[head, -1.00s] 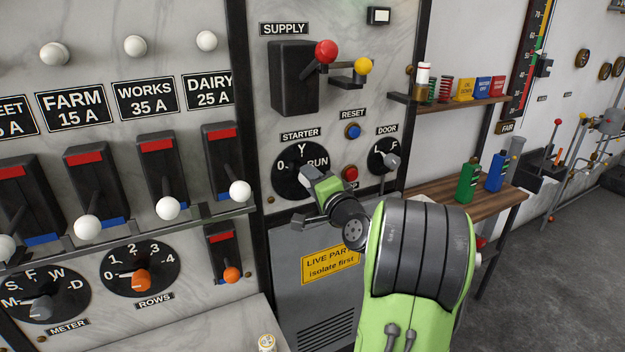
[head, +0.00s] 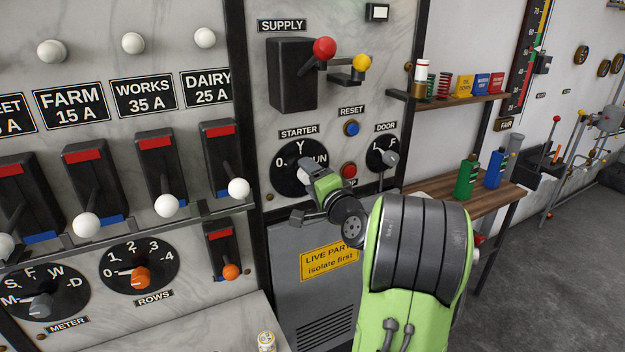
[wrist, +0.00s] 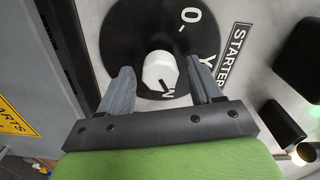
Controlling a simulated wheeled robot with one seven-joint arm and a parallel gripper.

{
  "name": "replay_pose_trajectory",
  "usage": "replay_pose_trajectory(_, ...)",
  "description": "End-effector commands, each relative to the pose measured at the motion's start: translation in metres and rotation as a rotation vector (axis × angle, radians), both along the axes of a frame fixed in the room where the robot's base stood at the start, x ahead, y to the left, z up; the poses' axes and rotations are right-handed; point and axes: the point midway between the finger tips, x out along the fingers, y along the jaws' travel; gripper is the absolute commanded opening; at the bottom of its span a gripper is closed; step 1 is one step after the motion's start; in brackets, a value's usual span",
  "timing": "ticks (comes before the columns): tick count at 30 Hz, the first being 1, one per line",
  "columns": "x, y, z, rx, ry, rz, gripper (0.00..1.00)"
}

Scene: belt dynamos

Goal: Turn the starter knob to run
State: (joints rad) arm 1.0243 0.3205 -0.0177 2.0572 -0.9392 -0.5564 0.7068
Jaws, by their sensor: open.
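The starter dial (head: 285,182) is a black disc marked 0, Y and RUN on the marble panel. In the wrist view its white knob (wrist: 158,70) sits between my open fingers (wrist: 162,84), with a visible gap on each side. The dark line on the knob points to the N of RUN, the rest of that word being hidden by a finger and the knob. In the head view my gripper (head: 302,190) is spread in front of the dial and covers part of RUN. Only a sliver of the knob (head: 303,175) shows there.
A blue reset button (head: 352,128), a red button (head: 349,170) and the door knob (head: 390,158) are close on the right. The supply switch (head: 293,75) is above. Below is a grey cabinet door with a yellow warning sign (head: 329,259).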

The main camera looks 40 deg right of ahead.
Motion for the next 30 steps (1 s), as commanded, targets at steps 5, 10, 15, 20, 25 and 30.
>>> replay_pose_trajectory(5,-0.018,0.004,-0.001,-0.001,0.000,-0.005,0.64)
replay_pose_trajectory(10,-0.064,0.017,-0.003,0.000,0.000,-0.008,0.64)
replay_pose_trajectory(15,-0.110,0.031,-0.003,-0.002,-0.002,-0.009,0.64)
replay_pose_trajectory(20,-0.140,0.040,-0.002,0.000,-0.001,-0.005,0.64)
replay_pose_trajectory(25,-0.151,0.045,-0.001,0.000,0.000,0.000,0.64)
replay_pose_trajectory(30,-0.151,0.045,0.000,0.000,0.000,0.000,0.64)
